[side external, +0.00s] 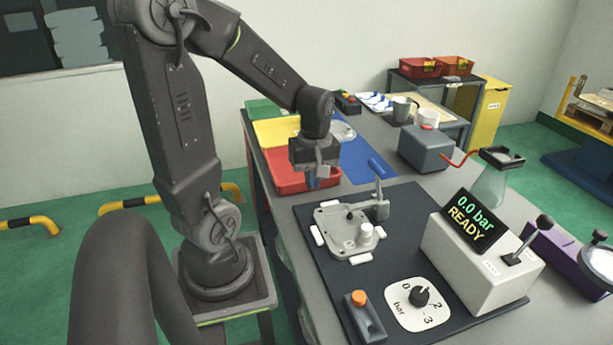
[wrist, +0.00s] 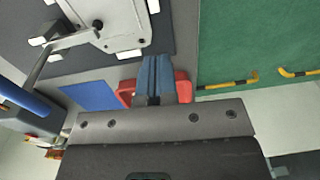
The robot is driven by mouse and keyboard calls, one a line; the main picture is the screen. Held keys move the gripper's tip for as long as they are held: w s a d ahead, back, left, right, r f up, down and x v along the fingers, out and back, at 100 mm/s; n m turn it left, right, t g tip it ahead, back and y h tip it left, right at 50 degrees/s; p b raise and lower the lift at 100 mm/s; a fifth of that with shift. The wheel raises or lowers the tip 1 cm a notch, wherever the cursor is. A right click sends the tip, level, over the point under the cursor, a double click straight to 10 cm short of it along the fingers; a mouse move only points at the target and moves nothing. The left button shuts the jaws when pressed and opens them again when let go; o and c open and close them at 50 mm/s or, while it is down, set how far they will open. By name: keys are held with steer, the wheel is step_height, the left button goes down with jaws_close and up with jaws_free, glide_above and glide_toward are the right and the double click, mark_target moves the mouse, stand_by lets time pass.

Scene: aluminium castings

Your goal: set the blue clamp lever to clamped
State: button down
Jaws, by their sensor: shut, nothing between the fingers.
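The clamp lever's blue grip (side external: 377,167) stands up above its grey clamp post (side external: 381,208), at the far right corner of the aluminium casting (side external: 338,238). In the wrist view the blue grip (wrist: 27,98) is at the left, on a thin grey rod that runs to the casting (wrist: 118,22). My gripper (side external: 311,184) hangs to the left of the lever, apart from it, near the red tray. Its fingers (wrist: 156,60) are together and empty.
A red tray (side external: 290,184) and yellow tray (side external: 272,131) lie behind my gripper. A white box (side external: 480,265) with a display reading 0.0 bar READY stands right. A pressure dial (side external: 418,304) and an orange-button box (side external: 364,318) are in front.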

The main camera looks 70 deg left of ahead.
steer(key=shift+s+r, duration=0.4)
steer(key=shift+s, duration=0.4)
steer(key=shift+d, duration=0.1)
steer(key=d+r+m+t, duration=0.3)
steer(key=d+r+m, duration=0.2)
steer(key=d+m, duration=0.3)
steer(key=d+r+m+t, duration=0.3)
steer(key=d+r+m, duration=0.2)
steer(key=d+m, duration=0.3)
steer(key=shift+s+r+m, duration=0.2)
steer(key=shift+s+m, duration=0.05)
steer(key=shift+m, duration=0.75)
steer(key=c, duration=1.9)
jaws_free()
